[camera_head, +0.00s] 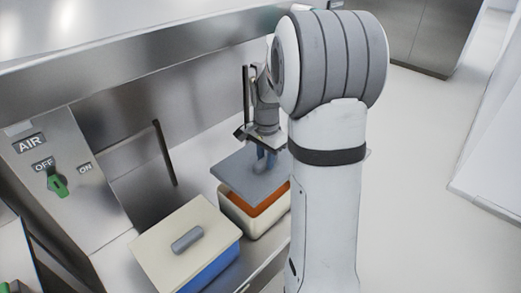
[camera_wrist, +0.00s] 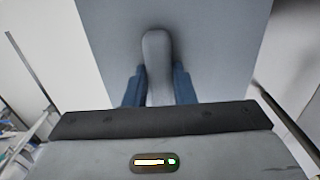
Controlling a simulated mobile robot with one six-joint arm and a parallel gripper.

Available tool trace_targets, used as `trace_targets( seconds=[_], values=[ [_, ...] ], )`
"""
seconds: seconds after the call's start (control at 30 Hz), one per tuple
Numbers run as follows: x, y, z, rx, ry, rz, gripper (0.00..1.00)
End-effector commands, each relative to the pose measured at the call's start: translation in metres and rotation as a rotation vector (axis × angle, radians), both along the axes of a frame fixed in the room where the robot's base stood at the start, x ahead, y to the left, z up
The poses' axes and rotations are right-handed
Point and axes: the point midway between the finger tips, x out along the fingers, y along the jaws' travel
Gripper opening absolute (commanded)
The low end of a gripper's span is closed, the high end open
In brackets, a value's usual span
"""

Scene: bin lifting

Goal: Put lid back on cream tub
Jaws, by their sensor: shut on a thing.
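A cream tub (camera_head: 236,214) stands on the steel counter, with orange contents (camera_head: 272,199) showing along its right side. A flat grey lid (camera_head: 236,173) is over the tub, tilted and offset to the back left, leaving part of the opening uncovered. I cannot tell whether the lid touches the rim. My gripper (camera_head: 265,160) is above the lid, shut on its handle. In the wrist view the blue fingers (camera_wrist: 157,85) are on either side of the rounded grey handle (camera_wrist: 156,50), and the lid (camera_wrist: 215,40) fills the middle.
A blue tub (camera_head: 212,268) with a cream lid (camera_head: 165,245) and grey handle stands close at front left. A steel panel with a green AIR knob (camera_head: 58,186) is at left. A steel ledge (camera_head: 150,60) overhangs the counter. Open floor (camera_head: 420,190) lies to the right.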

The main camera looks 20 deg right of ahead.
Motion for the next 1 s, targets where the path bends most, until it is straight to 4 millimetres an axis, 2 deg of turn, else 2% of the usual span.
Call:
trace_targets(
  seconds=[0.27,0.8,1.0],
  values=[
    [0.000,0.000,-0.009,0.000,0.000,0.000,0.00],
    [-0.001,-0.003,-0.056,0.000,0.000,-0.009,0.00],
    [-0.001,-0.004,-0.060,0.000,0.000,-0.009,0.00]
  ],
)
